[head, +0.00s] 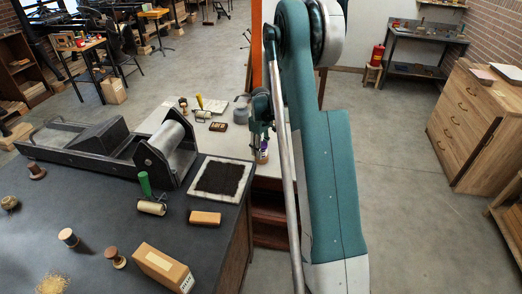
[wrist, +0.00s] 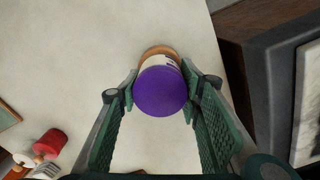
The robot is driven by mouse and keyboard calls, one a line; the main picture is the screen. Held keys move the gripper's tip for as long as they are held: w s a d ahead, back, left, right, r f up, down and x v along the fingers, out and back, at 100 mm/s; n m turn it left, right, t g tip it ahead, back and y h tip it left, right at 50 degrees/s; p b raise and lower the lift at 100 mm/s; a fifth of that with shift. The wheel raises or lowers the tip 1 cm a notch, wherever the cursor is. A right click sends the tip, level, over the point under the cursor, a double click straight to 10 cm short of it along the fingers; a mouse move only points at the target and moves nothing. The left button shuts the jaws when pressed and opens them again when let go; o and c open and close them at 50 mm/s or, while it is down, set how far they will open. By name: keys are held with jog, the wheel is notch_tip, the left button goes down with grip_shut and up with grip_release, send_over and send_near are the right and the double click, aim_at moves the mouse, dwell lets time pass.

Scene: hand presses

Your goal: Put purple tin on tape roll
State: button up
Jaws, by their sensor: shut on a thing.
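The purple tin (wrist: 160,92) has a round purple lid and a pale side. My gripper (wrist: 158,88) is shut on it, one finger on each side, over the light worktop. In the head view the tin (head: 263,151) shows small below my gripper (head: 261,134), near the worktop's right end. A tan, rounded rim, which looks like the tape roll (wrist: 159,49), shows just beyond the tin in the wrist view. The tin hides most of it. I cannot tell whether the tin touches it.
The pale worktop (head: 226,146) also carries a grey pot (head: 241,110), a dark block (head: 218,127) and small tools to the left. A dark bench (head: 100,215) with a press and a framed dark panel (head: 222,178) stands nearer. A red-ended object (wrist: 48,143) lies lower left in the wrist view.

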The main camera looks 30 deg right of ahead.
jog(key=shift+f, duration=0.15)
jog(key=o, duration=1)
jog(key=shift+r, duration=0.2)
notch_tip(320, 180, up, 12)
jog(key=shift+f+p, duration=0.1)
jog(key=shift+p, duration=0.35)
